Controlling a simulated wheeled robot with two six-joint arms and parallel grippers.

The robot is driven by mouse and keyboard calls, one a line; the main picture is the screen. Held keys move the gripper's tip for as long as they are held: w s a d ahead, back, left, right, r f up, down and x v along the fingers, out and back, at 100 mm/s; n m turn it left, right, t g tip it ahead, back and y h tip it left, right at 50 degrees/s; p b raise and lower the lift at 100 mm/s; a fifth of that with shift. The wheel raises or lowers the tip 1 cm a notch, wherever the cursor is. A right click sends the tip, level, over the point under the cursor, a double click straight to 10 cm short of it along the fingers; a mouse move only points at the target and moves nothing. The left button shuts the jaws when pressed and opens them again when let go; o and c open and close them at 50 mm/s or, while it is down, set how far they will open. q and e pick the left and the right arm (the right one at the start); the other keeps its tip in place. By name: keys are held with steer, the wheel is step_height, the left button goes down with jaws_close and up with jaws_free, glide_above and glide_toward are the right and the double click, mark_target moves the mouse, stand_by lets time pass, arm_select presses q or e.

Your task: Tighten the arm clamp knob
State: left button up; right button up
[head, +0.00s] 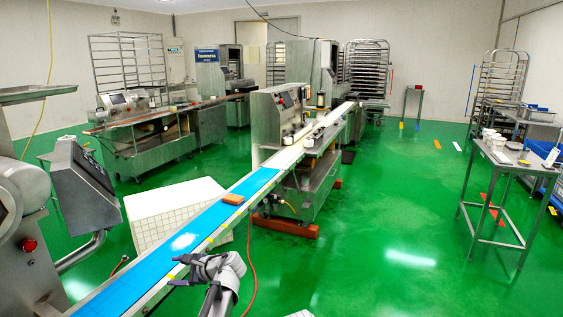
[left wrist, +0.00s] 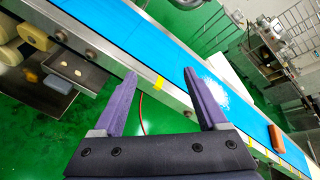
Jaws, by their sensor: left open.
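No part can be surely told as the arm clamp knob. At the left of the head view, a grey control box (head: 82,185) stands by a bent metal tube arm (head: 82,252) on a steel machine (head: 25,190). My left gripper (head: 175,271) is open and empty beside the blue conveyor belt. In the left wrist view its two purple fingers (left wrist: 158,75) stand wide apart, with the belt edge behind them. My right gripper is not in view.
The blue belt (head: 190,240) runs diagonally and carries an orange-brown block (head: 233,199). A white crate-like box (head: 178,205) stands behind it. A red hose (head: 251,265) hangs on the near side. The green floor to the right is open up to a steel table (head: 510,165).

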arm_select(q)
steer(key=s+d+n+g+h+p, duration=0.5)
steer(key=s+d+n+h+p, duration=0.5)
steer(key=s+d, duration=1.5)
steer(key=s+r+h+p, duration=0.1)
steer(key=p, duration=0.1)
steer(key=shift+s+d+p, duration=0.15)
steer(key=shift+d+p, duration=0.05)
steer(key=shift+p, duration=0.1)
